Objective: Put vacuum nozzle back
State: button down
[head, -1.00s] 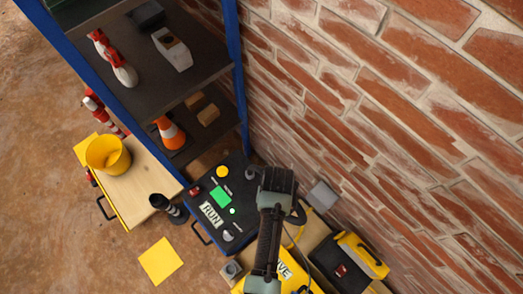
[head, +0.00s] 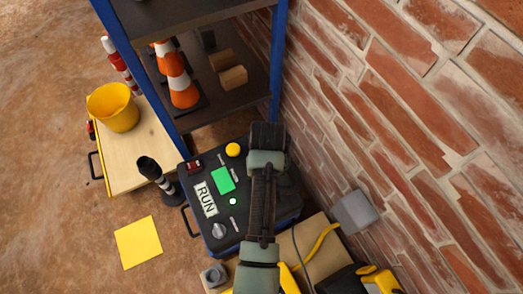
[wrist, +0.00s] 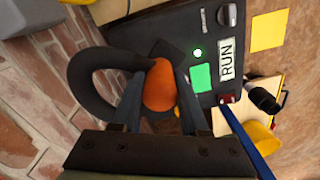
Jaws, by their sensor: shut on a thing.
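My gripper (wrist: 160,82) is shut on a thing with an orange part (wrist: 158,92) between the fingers. A thick black curved tube (wrist: 83,82) loops beside the left finger in the wrist view. It appears to belong to the held thing, which I take as the vacuum nozzle; its far end is unclear. In the head view my gripper (head: 267,137) is over the far right part of the black RUN panel box (head: 240,240), and my arm hides most of the held thing. A dark upright tube (head: 153,170) with a flared top stands left of the box.
A blue-framed shelf (head: 195,119) with orange cones (head: 180,82) stands behind the box. The brick wall (head: 420,130) is close on the right. A yellow bucket (head: 113,107) sits on a wooden top at left. A yellow sheet (head: 138,242) lies on open floor.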

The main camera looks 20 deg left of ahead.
jog(key=f+b, duration=0.2)
jog(key=f, duration=0.1)
jog(key=shift+w+a+f+n+b, duration=0.1)
jog(key=shift+w+a+n+b, duration=0.05)
jog(key=shift+a+n+b, duration=0.2)
notch_tip(320, 180, down, 10)
jog(key=b, duration=0.4)
jog(key=shift+r+b, duration=0.25)
jog(key=shift+b, duration=0.15)
jog(key=shift+r, duration=0.1)
jog(key=shift+c, duration=2.1)
grip_release()
notch_tip(320, 180, up, 12)
jog(key=p, duration=0.6)
jog(key=shift+a+p, duration=0.1)
jog(key=shift+p, duration=0.2)
